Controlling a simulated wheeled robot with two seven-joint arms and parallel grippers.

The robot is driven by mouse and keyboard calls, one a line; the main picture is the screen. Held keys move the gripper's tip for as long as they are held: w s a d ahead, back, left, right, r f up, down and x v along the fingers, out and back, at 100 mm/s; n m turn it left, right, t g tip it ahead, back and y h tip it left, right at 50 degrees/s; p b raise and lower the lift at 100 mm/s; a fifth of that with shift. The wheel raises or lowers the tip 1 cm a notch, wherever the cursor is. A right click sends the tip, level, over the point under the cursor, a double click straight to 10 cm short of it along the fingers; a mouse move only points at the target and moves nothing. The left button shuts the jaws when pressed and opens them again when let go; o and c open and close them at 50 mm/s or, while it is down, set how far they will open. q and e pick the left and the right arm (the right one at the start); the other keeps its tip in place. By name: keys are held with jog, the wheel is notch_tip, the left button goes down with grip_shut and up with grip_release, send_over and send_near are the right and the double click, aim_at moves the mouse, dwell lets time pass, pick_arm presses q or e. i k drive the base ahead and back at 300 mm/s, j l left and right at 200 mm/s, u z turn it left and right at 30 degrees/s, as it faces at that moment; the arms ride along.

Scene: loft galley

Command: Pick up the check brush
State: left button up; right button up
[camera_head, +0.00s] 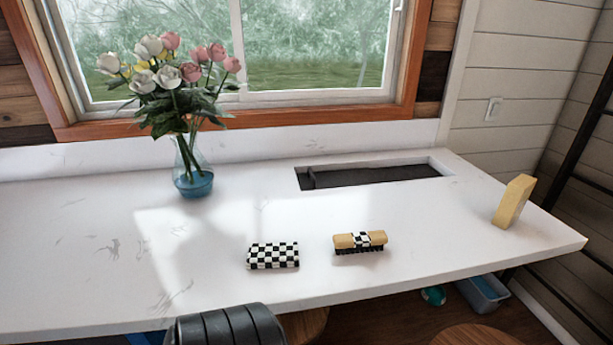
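The check brush (360,241) lies on the white counter right of the middle, in the head view. It has a tan body, a black-and-white checked band around its middle and dark bristles facing down. To its left, apart from it, lies a small block (273,255) covered in black-and-white checks. Neither of my grippers shows in this view, and nothing touches the brush.
The white counter (100,240) is mostly clear around the brush. A glass vase (192,172) of roses stands at the back left. Behind the brush is a recessed sink opening (375,174). A yellow sponge-like block (513,200) stands near the right end.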

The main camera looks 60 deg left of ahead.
aim_at(363, 240)
jog(key=k+u, duration=0.15)
jog(key=u, duration=1.35)
